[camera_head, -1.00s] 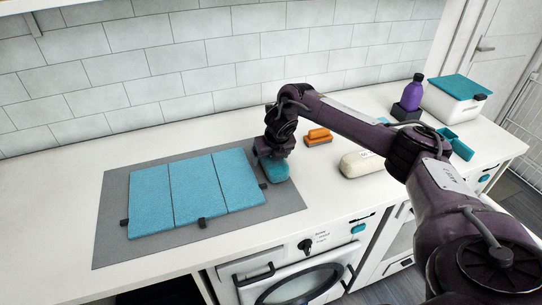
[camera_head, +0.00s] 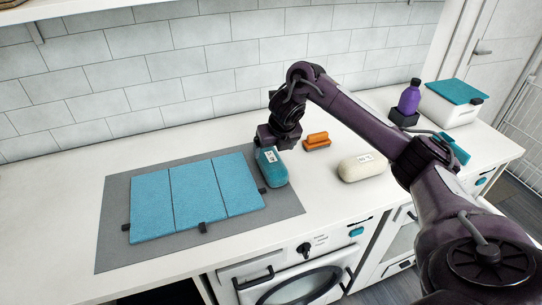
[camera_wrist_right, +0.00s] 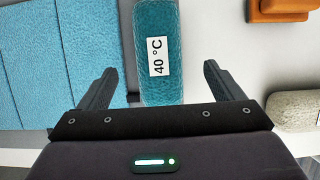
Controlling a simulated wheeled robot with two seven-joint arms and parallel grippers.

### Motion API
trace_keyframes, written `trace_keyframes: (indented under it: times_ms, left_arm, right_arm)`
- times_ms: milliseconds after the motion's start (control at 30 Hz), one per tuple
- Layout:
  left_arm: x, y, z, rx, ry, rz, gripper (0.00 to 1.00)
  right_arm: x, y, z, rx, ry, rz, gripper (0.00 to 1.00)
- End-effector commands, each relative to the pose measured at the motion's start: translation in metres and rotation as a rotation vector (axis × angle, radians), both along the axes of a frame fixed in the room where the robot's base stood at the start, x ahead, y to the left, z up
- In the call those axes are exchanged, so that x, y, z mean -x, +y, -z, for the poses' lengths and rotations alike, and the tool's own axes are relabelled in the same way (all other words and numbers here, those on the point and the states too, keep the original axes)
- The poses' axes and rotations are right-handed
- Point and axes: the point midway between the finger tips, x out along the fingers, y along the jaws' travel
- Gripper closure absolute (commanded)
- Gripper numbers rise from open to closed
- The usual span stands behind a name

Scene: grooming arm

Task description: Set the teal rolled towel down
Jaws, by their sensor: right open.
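The teal rolled towel (camera_head: 273,172) lies at the right edge of the grey mat (camera_head: 115,250), beside the flat blue folded towel panels (camera_head: 198,195). In the right wrist view, the rolled towel (camera_wrist_right: 158,30) shows a white "40 °C" label. My right gripper (camera_head: 270,146) is just behind and above the rolled towel. In the wrist view, its fingers (camera_wrist_right: 158,82) are spread wide and empty, with the towel between and beyond them and a gap on each side. My left gripper is not in view.
An orange brush-like item (camera_head: 317,142) and a cream rolled towel (camera_head: 362,168) lie to the right on the white counter. A purple bottle (camera_head: 409,97) and a white box with a teal lid (camera_head: 452,112) stand farther right. Counter between these is clear.

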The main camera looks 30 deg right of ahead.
Motion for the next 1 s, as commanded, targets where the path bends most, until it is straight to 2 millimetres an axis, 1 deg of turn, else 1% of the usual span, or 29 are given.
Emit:
trace_keyframes:
  times_ms: [33,267,367,500,600,700,900,933,1000]
  left_arm:
    - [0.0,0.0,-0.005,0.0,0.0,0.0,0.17]
    - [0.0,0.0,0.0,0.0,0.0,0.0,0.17]
    - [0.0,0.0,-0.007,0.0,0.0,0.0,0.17]
    - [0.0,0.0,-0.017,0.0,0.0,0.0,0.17]
    - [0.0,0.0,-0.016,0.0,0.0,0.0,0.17]
    - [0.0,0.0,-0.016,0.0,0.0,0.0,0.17]
    - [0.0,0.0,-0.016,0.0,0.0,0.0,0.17]
    - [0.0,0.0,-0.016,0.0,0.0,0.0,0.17]
    - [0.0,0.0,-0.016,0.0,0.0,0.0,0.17]
  right_arm:
    - [0.001,0.0,0.001,-0.002,0.005,0.001,0.13]
    - [-0.008,-0.002,0.026,-0.002,0.004,0.003,0.13]
    - [-0.01,-0.003,0.035,-0.001,0.006,0.004,0.13]
    - [-0.016,-0.001,0.056,-0.001,0.007,0.003,0.13]
    - [-0.022,-0.002,0.068,-0.002,0.004,0.004,0.13]
    - [-0.024,-0.004,0.074,0.0,0.002,0.002,0.13]
    - [-0.025,-0.004,0.075,0.0,0.001,0.001,0.13]
    - [-0.025,-0.004,0.075,0.0,0.001,0.001,0.14]
    - [-0.025,-0.004,0.074,0.0,0.001,0.001,0.23]
